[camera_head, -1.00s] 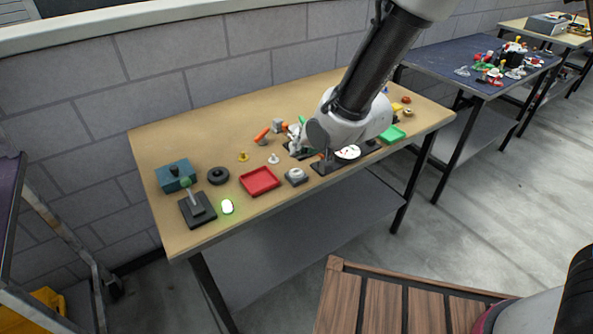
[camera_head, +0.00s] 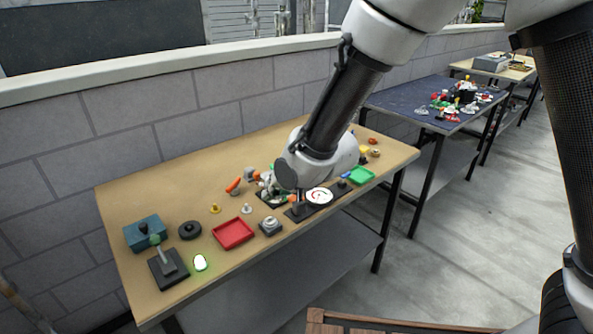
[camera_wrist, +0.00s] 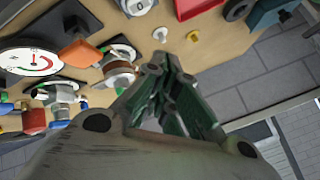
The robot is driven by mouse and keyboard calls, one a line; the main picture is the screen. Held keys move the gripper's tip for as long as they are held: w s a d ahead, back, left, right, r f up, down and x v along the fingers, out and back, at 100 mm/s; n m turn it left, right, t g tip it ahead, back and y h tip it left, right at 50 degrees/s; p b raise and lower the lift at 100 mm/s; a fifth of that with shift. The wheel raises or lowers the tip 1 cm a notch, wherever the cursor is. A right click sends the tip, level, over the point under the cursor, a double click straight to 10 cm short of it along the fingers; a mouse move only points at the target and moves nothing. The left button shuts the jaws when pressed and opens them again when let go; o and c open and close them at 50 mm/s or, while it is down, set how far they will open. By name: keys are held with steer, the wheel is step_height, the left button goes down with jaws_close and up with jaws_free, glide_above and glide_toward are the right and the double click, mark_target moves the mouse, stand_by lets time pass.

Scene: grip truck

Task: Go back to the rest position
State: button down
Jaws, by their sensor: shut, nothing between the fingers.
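My gripper (camera_wrist: 168,75) shows in the wrist view with its fingers closed together and nothing between them. It is above the wooden table (camera_head: 135,205), over the part with the fittings and the gauge. In the head view my forearm and wrist hang over the table's right half and hide the gripper's tips. The round white gauge (camera_head: 319,197) sits on a dark base beside my wrist; it also shows at the left of the wrist view (camera_wrist: 30,62).
A wall runs behind. A dark blue table (camera_head: 400,97) stands to the right.

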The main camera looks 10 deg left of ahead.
steer(key=s+d+f+n+g+h, duration=0.4)
steer(key=s+d, duration=0.3)
steer(key=d, duration=0.4)
steer(key=s+d+r+m+t+h, duration=0.1)
steer(key=s+d+r+m, duration=0.1)
steer(key=d+r, duration=0.5)
steer(key=s+d+r+m+t+h, duration=0.1)
steer(key=s+d+r, duration=0.3)
steer(key=d, duration=1.6)
steer(key=s+d+r+m+t+h, duration=0.1)
steer(key=s+d+r+m, duration=0.2)
steer(key=d+r, duration=0.9)
steer(key=shift+s+d+h, duration=0.3)
steer(key=shift+s+d, duration=0.05)
steer(key=shift+d, duration=0.75)
